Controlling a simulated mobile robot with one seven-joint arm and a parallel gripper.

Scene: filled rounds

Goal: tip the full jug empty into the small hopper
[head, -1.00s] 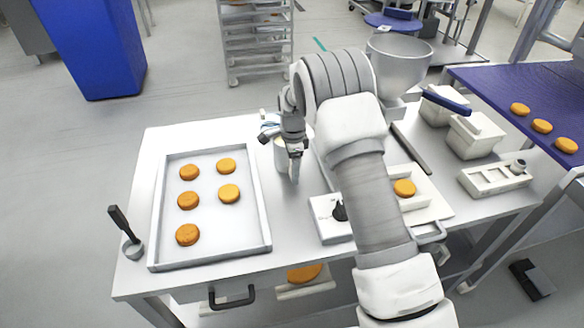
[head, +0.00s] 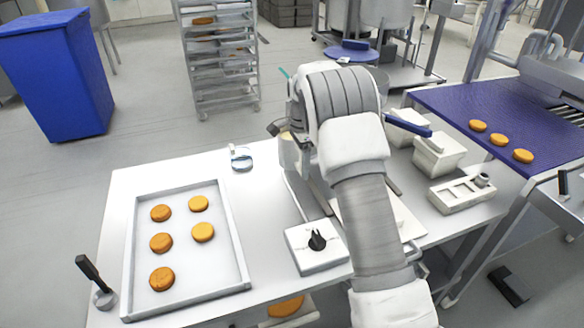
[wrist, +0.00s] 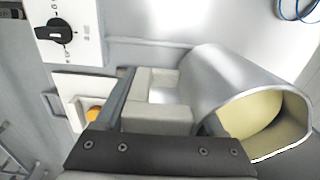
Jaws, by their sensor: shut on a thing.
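The jug is a grey metal vessel with cream-coloured filling inside its mouth; it lies across the right of the wrist view (wrist: 225,85). My gripper (wrist: 155,100) is shut on the jug at its left side, with the pale finger blocks against it. In the head view the jug (head: 288,151) shows only partly beside my wrist, and my arm hides my fingertips. I cannot tell how far the jug is above the table. The small hopper is mostly or wholly hidden behind my arm in the head view, and I do not see it in the wrist view.
A tray (head: 238,250) with several orange rounds stands left on the table (head: 262,195). A control box with a black knob (head: 317,246) sits by my arm. White bins (head: 438,158) and a blue conveyor (head: 470,105) are at right.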

